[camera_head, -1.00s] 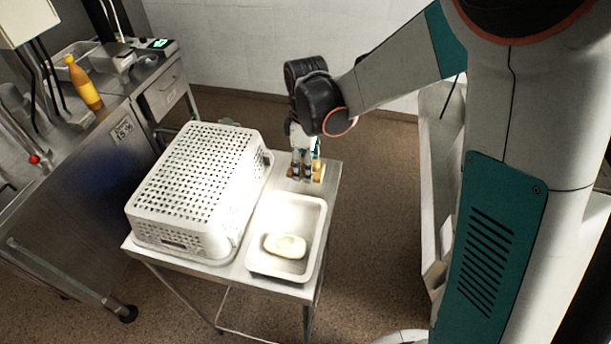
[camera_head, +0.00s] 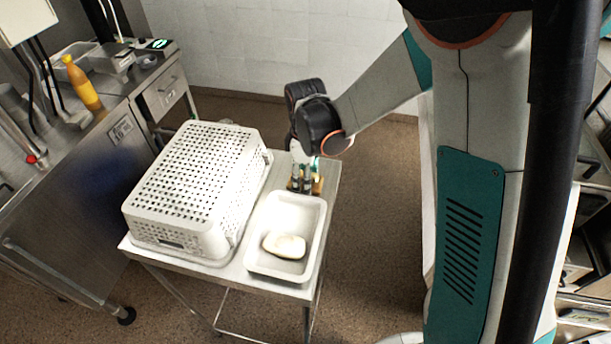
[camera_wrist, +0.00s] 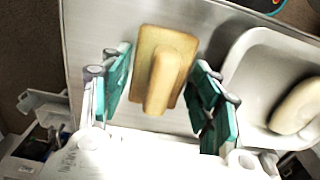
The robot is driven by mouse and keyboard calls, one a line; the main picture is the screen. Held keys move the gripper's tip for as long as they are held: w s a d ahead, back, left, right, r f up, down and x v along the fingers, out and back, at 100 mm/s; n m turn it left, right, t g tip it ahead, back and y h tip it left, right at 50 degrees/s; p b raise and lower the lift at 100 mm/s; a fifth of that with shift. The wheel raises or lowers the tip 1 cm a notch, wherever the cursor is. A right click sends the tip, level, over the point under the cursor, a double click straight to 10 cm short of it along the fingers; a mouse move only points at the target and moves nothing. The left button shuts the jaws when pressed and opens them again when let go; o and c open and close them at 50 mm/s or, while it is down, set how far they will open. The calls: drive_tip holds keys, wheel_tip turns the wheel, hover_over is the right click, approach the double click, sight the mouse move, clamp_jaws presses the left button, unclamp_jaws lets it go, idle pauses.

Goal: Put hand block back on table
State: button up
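The hand block (camera_wrist: 180,45) is a tan wooden plate with a raised handle. It lies on the metal table at the far right end, behind the white tray; in the head view the block (camera_head: 318,186) is partly hidden by my gripper. My gripper (camera_head: 302,182) is low over it. In the wrist view my gripper (camera_wrist: 165,70) is open, with its teal fingers on either side of the block and visible gaps to it. The metal table (camera_head: 326,171) is bare around the block's end.
A white perforated basket (camera_head: 197,165) sits upside down on the table's left. A white tray (camera_head: 318,222) holding a pale oval piece (camera_head: 284,245) is close to the block. A steel counter (camera_head: 85,170) with an orange bottle (camera_head: 83,88) stands further left.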

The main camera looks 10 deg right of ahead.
wheel_tip(320, 180, up, 12)
drive_tip(key=p, duration=0.3)
drive_tip(key=s+d+r+m+t, duration=0.3)
drive_tip(key=s+d+r+m, duration=0.2)
drive_tip(key=s, duration=0.4)
drive_tip(key=s+d+r+m+t, duration=0.4)
drive_tip(key=s+d+m, duration=0.2)
drive_tip(key=s+m, duration=0.2)
drive_tip(key=shift+s+r+m, duration=0.3)
drive_tip(key=shift+s+r, duration=0.05)
drive_tip(key=shift+s, duration=0.3)
drive_tip(key=shift+d, duration=0.15)
